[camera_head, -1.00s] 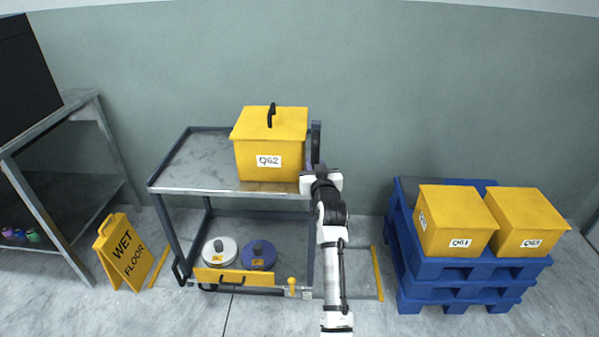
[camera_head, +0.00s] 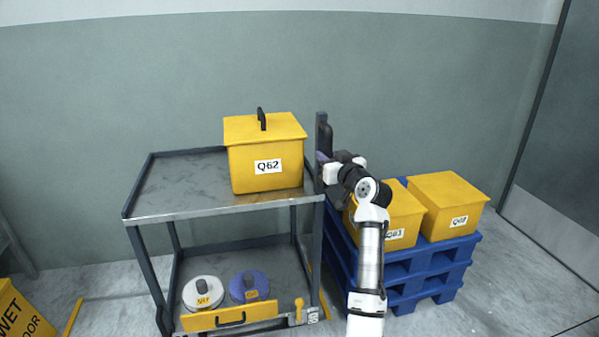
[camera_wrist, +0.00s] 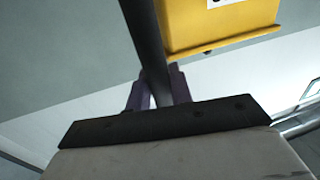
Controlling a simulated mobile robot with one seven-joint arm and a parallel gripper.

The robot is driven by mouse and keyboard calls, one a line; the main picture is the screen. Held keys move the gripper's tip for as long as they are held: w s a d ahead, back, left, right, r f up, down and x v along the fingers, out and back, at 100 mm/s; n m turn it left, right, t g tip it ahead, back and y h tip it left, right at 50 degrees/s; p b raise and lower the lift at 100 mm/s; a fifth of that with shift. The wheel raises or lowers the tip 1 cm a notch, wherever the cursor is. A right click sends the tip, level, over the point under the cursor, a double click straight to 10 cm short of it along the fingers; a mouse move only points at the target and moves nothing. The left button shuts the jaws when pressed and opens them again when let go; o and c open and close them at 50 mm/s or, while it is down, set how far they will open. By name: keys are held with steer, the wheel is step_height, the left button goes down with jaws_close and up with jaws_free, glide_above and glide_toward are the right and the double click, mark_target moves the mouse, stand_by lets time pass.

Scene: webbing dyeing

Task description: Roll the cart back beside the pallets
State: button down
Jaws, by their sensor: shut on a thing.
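The grey steel cart (camera_head: 180,200) stands in the middle of the head view, its right side close beside the blue pallets (camera_head: 405,285). A yellow lidded box marked Q62 (camera_head: 265,160) sits on its top shelf; a yellow box also shows in the wrist view (camera_wrist: 220,22). A white reel (camera_head: 203,292) and a blue reel (camera_head: 249,286) lie on the lower shelf. My gripper (camera_head: 322,165) is shut on the dark upright handle bar (camera_wrist: 150,45) at the cart's right end; its purple fingers (camera_wrist: 158,90) flank the bar. My arm hides part of the pallets.
Two yellow boxes (camera_head: 395,222) (camera_head: 450,205) sit on the pallets. A wet floor sign (camera_head: 20,318) stands at the lower left, with a yellow floor strip (camera_head: 73,317) beside it. Another strip (camera_head: 322,300) runs by the cart's right legs. Clear floor lies right of the pallets.

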steer(key=d+b, duration=0.1)
steer(key=d, duration=0.1)
steer(key=w+d, duration=0.1)
steer(key=d, duration=0.2)
steer(key=shift+w+b, duration=0.2)
steer(key=shift+b, duration=0.2)
steer(key=shift+r, duration=0.1)
steer(key=c, duration=1.3)
jaws_free()
steer(key=shift+w+d, duration=0.1)
steer(key=v, duration=1.4)
steer(key=shift+b, duration=0.35)
steer(key=shift+w, duration=0.1)
